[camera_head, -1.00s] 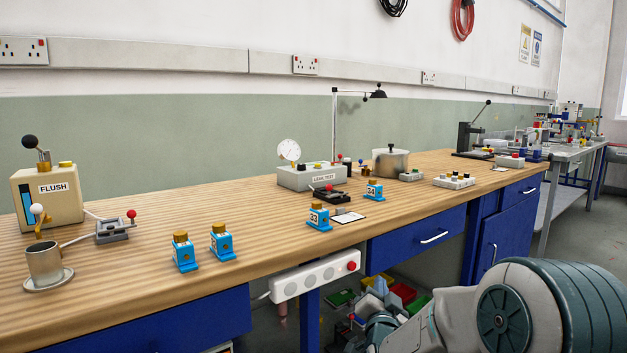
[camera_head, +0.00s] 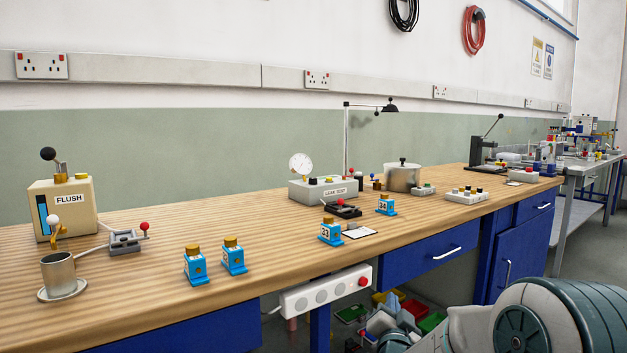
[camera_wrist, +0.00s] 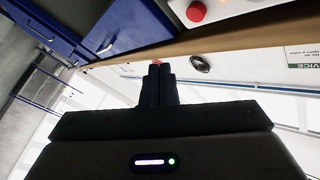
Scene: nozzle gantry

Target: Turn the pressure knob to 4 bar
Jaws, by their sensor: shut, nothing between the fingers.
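The grey leak test box (camera_head: 309,195) stands on the wooden bench in the middle of the head view. A white round dial gauge (camera_head: 301,163) rises from its left side. Small dark and yellow parts (camera_head: 330,180) sit on its top; which of them is the pressure knob, and any bar marks, are too small to tell. My gripper (camera_wrist: 158,70) shows in the wrist view, its dark fingers together and empty, far from the box. The head view shows only part of my arm at the lower right, and the box is not seen in the wrist view.
On the bench (camera_head: 150,300) are a flush unit (camera_head: 80,212), a metal cup (camera_head: 58,272), several blue bottles (camera_head: 233,256) and a metal pot (camera_head: 402,178). The bench's front left-middle has free room.

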